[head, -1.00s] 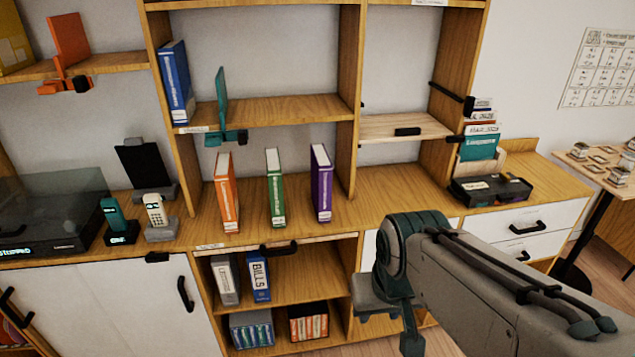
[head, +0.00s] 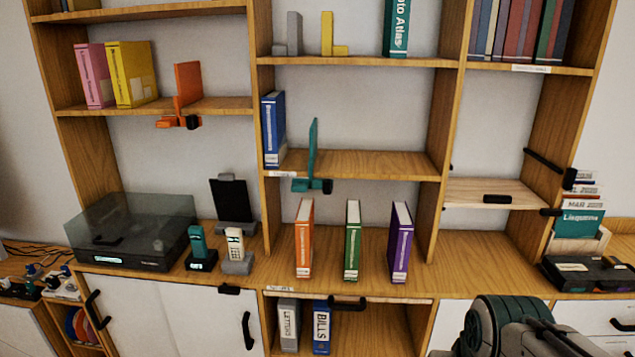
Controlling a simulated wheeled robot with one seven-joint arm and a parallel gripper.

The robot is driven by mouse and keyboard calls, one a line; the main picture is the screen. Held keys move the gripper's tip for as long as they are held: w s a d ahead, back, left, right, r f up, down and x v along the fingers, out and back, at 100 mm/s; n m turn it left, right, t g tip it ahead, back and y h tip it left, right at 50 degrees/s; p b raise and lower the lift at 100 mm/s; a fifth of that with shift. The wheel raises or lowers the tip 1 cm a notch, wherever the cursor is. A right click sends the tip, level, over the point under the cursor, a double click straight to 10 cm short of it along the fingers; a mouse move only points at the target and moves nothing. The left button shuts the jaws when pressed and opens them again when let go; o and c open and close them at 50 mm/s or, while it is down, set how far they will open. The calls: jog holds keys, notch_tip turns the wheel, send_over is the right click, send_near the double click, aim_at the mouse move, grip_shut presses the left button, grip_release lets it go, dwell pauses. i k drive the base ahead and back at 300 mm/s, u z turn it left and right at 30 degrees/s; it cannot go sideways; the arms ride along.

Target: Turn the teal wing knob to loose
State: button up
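A teal bookend (head: 313,140) stands upright on the middle shelf, right of a blue book. Its teal clamp (head: 301,185) grips the shelf's front edge. A small dark knob (head: 328,187) sits at the clamp's right end; its wing shape and setting are too small to tell. An orange bookend (head: 187,82) with a similar clamp and dark knob is on the shelf to the left. Only part of my arm shows at the bottom right, well below and right of the teal clamp. My gripper is out of frame.
Orange, green and purple books (head: 352,240) stand on the counter below the teal clamp. Two phones and a record player (head: 130,230) are to the left. A pale drop board (head: 490,193) juts out at the right. Space directly before the teal clamp looks clear.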

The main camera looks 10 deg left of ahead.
aim_at(299, 188)
jog(key=k, duration=0.55)
jog(key=u, duration=0.35)
jog(key=i, duration=0.95)
jog(key=u, duration=0.35)
